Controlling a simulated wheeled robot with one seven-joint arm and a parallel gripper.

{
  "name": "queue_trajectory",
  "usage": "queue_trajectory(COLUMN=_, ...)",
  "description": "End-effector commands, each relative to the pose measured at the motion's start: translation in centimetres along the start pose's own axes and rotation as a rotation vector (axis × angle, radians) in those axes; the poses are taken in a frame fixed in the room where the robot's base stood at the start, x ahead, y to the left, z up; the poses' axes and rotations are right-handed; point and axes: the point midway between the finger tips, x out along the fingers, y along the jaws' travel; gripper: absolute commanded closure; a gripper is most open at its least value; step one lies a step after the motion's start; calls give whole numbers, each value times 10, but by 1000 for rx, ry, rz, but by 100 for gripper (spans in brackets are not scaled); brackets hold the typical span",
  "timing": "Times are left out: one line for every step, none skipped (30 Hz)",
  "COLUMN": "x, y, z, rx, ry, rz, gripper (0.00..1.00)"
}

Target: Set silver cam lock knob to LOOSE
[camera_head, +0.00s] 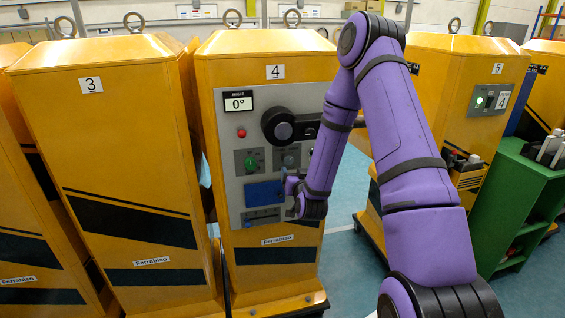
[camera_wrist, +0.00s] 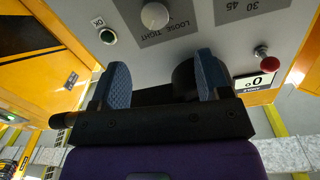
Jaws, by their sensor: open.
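The silver cam lock knob (camera_wrist: 154,15) is round and pale, at the top edge of the wrist view, partly cut off. Its grey plate bears the words LOOSE and TIGHT, seen upside down; no pointer is clear to me. In the head view the knob (camera_head: 289,159) sits on the panel of cabinet 4, right of a green knob. My gripper (camera_wrist: 160,62) is open, with two blue fingers apart and nothing between them. The knob lies beyond the fingertips, apart from them. In the head view my gripper is near the panel, below the knob, and partly hidden by my wrist.
A black round handle (camera_head: 283,125) with an arm stands out above the knob. A red button (camera_wrist: 268,62) and a 0° display (camera_head: 238,103) are on the panel. A green OK button (camera_wrist: 107,36) sits beside the knob plate. A blue rectangle (camera_head: 263,194) is lower on the panel.

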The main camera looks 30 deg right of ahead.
Motion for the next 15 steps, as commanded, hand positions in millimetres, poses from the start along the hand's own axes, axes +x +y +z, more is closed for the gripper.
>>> queue_trajectory(x=-1, y=4, z=6, rx=6, ry=11, rz=9, gripper=30)
queue_trajectory(x=-1, y=5, z=7, rx=9, ry=19, rz=12, gripper=30)
queue_trajectory(x=-2, y=7, z=9, rx=12, ry=28, rz=16, gripper=30)
queue_trajectory(x=-2, y=8, z=10, rx=13, ry=32, rz=19, gripper=30)
queue_trajectory(x=-2, y=8, z=10, rx=14, ry=36, rz=20, gripper=30)
queue_trajectory(x=-1, y=9, z=10, rx=15, ry=40, rz=21, gripper=30)
queue_trajectory(x=0, y=9, z=10, rx=15, ry=42, rz=22, gripper=30)
queue_trajectory(x=2, y=9, z=10, rx=15, ry=43, rz=22, gripper=30)
queue_trajectory(x=5, y=9, z=10, rx=15, ry=42, rz=22, gripper=30)
queue_trajectory(x=8, y=9, z=10, rx=15, ry=42, rz=22, gripper=30)
queue_trajectory(x=12, y=9, z=10, rx=15, ry=43, rz=22, gripper=30)
queue_trajectory(x=18, y=9, z=9, rx=15, ry=44, rz=22, gripper=30)
queue_trajectory(x=23, y=10, z=9, rx=15, ry=43, rz=22, gripper=30)
queue_trajectory(x=28, y=10, z=8, rx=15, ry=44, rz=22, gripper=30)
queue_trajectory(x=35, y=10, z=9, rx=15, ry=42, rz=21, gripper=30)
